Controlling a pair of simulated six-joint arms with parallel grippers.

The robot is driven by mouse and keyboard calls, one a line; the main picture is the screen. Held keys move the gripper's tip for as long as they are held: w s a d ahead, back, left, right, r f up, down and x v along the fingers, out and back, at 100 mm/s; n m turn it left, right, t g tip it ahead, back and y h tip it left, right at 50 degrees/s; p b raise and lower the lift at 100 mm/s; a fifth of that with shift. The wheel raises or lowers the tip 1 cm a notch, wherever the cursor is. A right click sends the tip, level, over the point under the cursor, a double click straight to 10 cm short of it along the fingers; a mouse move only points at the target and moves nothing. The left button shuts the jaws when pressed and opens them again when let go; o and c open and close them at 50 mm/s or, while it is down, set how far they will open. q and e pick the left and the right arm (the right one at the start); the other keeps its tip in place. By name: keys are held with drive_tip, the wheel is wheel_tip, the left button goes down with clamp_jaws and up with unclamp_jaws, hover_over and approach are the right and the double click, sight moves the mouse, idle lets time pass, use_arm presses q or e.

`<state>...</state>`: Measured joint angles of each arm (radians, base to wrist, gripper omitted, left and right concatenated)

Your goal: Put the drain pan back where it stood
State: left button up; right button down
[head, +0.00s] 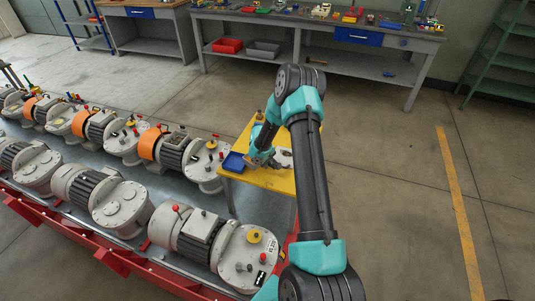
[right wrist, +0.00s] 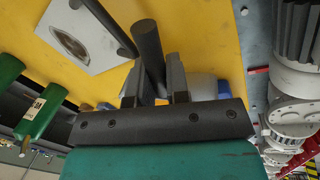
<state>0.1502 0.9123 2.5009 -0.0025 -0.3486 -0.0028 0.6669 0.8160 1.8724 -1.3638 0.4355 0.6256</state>
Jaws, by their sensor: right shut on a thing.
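My right gripper (head: 258,160) reaches down over the yellow table (head: 273,181). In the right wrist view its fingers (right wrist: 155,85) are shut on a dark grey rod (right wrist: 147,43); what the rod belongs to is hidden. A blue shallow tray (head: 234,162) lies at the table's left edge, just left of the gripper; it may be the drain pan, but I cannot tell. A pale square piece with a dark oval mark (right wrist: 84,36) lies on the yellow surface beside the gripper. My left gripper is out of view.
Grey pumps with orange parts (head: 150,143) stand in rows on the left, close to the table. A long workbench (head: 320,22) with tools is at the back. Green cylinders (right wrist: 38,110) show beside the yellow surface. The floor at right (head: 400,170) is clear.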

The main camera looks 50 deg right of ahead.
drive_tip(key=w+d, duration=0.4)
drive_tip(key=d, duration=0.1)
drive_tip(key=w+d+f, duration=0.1)
drive_tip(key=w+d, duration=0.1)
drive_tip(key=d, duration=0.1)
drive_tip(key=shift+w, duration=0.25)
drive_tip(key=shift+w+d+f, duration=0.15)
drive_tip(key=shift+d+f, duration=0.05)
drive_tip(key=shift+f, duration=1.55)
drive_tip(key=shift+f, duration=0.15)
drive_tip(key=c, duration=1.1)
unclamp_jaws()
wheel_tip(320, 180, up, 12)
drive_tip(key=a, duration=0.2)
drive_tip(key=shift+a, duration=0.2)
